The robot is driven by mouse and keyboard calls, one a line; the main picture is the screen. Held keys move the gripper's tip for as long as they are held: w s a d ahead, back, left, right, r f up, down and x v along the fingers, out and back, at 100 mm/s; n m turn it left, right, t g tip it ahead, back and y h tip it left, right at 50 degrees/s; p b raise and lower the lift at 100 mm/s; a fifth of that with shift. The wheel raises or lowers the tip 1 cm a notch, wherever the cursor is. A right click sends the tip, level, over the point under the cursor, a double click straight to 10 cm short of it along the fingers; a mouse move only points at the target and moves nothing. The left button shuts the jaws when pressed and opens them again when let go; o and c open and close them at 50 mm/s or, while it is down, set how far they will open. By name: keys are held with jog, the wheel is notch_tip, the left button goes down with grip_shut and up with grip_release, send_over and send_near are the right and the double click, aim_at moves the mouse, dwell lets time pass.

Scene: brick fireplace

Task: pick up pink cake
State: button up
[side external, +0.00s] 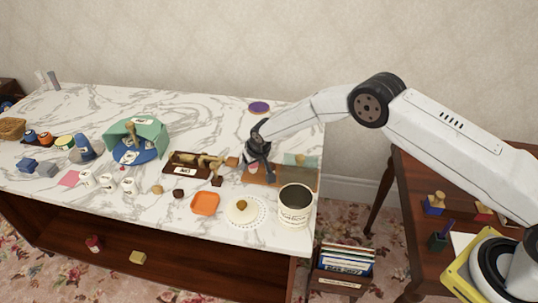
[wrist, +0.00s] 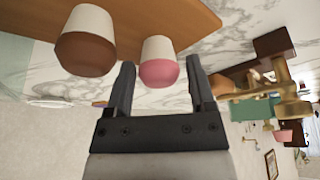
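The pink cake (wrist: 158,64), with a pink lower part and a pale cream part, shows in the wrist view between the fingers of my gripper (wrist: 161,72). The fingers stand apart on both sides of it, and a gap shows at each side. A similar brown and cream cake (wrist: 86,42) is just left of it. Both are at a wooden board (wrist: 185,14). In the side view, my gripper (side external: 259,166) is low over the brown board (side external: 258,178) on the marble counter. There its fingers mostly hide the cakes.
A dark tray (side external: 181,170) with figures is left of my gripper. A large cream pot (side external: 295,207) stands at the counter's front right. An orange dish (side external: 205,203) and a white doily (side external: 258,213) lie in front. The counter behind is mostly clear, with a purple disc (side external: 259,107).

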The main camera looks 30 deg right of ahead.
grip_shut()
jog(key=shift+r, duration=0.15)
jog(key=shift+r, duration=0.8)
jog(key=s+d+r, duration=0.2)
jog(key=s+r, duration=0.9)
jog(key=s, duration=0.3)
jog(key=shift+d+r, duration=0.1)
jog(key=shift+d, duration=0.05)
